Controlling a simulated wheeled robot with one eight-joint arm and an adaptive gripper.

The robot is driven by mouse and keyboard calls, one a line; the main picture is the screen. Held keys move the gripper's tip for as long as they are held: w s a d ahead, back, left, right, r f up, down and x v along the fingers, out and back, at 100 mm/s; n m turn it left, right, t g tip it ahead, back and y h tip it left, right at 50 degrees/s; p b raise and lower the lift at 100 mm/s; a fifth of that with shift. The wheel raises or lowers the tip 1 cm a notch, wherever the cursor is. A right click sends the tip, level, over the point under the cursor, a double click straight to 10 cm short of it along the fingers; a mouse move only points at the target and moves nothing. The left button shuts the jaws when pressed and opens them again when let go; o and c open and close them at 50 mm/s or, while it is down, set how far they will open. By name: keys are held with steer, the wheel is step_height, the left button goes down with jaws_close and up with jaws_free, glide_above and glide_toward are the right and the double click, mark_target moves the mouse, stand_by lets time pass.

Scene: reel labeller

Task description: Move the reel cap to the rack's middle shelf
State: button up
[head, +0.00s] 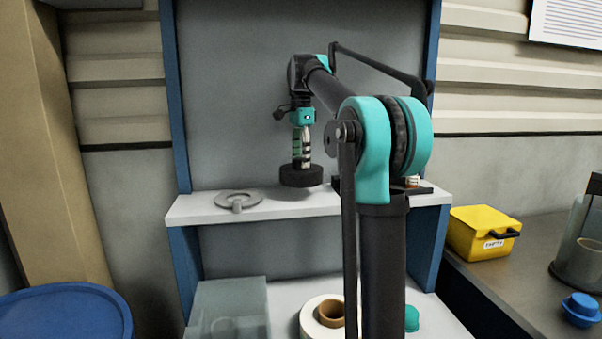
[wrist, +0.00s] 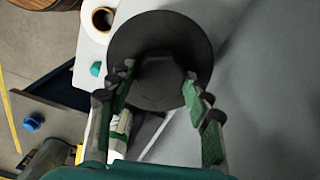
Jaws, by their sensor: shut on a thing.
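The reel cap (head: 301,176) is a dark round disc with a raised knob. In the wrist view the cap (wrist: 185,85) fills the upper middle, with the knob between my fingers. My gripper (head: 301,158) points down and is shut on the cap's knob; it also shows in the wrist view (wrist: 158,85). The blue-framed rack has a pale middle shelf (head: 275,207). The cap hangs over this shelf, right of its centre-left part, and seems slightly above it; the exact gap is hard to tell.
A grey flat disc with a small handle (head: 240,201) lies on the shelf's left. A dark item (head: 412,185) sits at its right, partly behind my arm. Below are a clear bin (head: 230,308) and a white roll (head: 317,318). A yellow box (head: 482,232) stands on the right bench.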

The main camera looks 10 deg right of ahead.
mark_target(301, 171)
steer(key=shift+f, duration=2.45)
steer(key=shift+f, duration=0.1)
steer(key=o, duration=1.3)
step_height(301, 171, up, 12)
steer(key=shift+r, duration=0.15)
